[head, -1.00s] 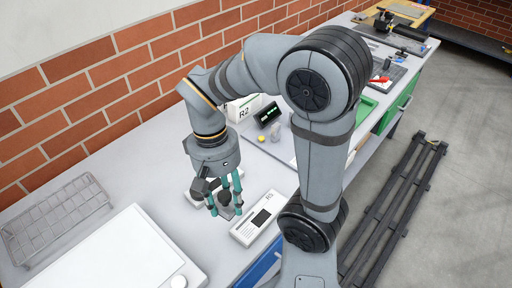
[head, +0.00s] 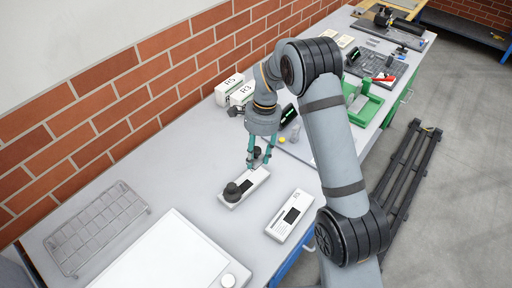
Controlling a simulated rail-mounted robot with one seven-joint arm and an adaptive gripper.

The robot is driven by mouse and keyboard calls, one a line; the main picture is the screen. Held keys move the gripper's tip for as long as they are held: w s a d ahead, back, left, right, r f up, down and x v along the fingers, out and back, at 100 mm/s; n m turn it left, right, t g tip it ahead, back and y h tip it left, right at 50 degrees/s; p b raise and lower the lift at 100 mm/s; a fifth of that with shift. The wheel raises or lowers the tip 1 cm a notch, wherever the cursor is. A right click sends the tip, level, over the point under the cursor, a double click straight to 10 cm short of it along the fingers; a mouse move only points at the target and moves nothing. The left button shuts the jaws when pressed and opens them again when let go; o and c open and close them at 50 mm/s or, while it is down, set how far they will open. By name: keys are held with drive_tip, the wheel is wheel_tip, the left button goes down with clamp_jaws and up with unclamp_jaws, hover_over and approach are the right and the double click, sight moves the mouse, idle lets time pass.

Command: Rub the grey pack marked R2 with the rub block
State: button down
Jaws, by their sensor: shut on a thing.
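My gripper (head: 260,165) points down with its teal fingers closed on a small dark block (head: 257,153), apparently the rub block, which the fingers partly hide. It is over the far end of a light grey pack (head: 258,178) lying flat on the bench; I cannot tell whether the block touches it. A black knobbed object (head: 232,192) is at that pack's near end. A second light pack (head: 290,215) with a dark panel lies to the right. Two upright pale packs stand by the wall, with small labels that seem to read R5 (head: 229,88) and R3 (head: 243,95). I cannot read R2 clearly now.
A wire rack (head: 97,228) and a white flat-topped device (head: 165,255) occupy the near left bench. A small dark display (head: 289,114), a yellow button (head: 282,140) and a green tray (head: 367,106) are beyond the gripper. Clear bench lies left of the grey pack.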

sight(244, 185)
drive_tip(key=shift+w+a+f+m, duration=0.15)
drive_tip(key=shift+w+f+m, duration=0.15)
drive_tip(key=shift+w+f, duration=0.1)
drive_tip(key=shift+s+f+b, duration=0.1)
drive_tip(key=shift+f+b, duration=2.05)
drive_tip(key=shift+f, duration=0.65)
drive_tip(key=shift+f+b, duration=0.45)
drive_tip(key=shift+b, duration=0.05)
drive_tip(key=shift+s+a, duration=0.1)
drive_tip(key=shift+a, duration=0.05)
drive_tip(key=shift+s+a+b, duration=1.15)
drive_tip(key=shift+s+a, duration=0.35)
drive_tip(key=shift+s, duration=0.1)
drive_tip(key=shift+s+a, duration=0.5)
drive_tip(key=shift+a, duration=0.05)
drive_tip(key=shift+w+d, duration=1.7)
drive_tip(key=shift+d, duration=0.05)
drive_tip(key=shift+w, duration=0.1)
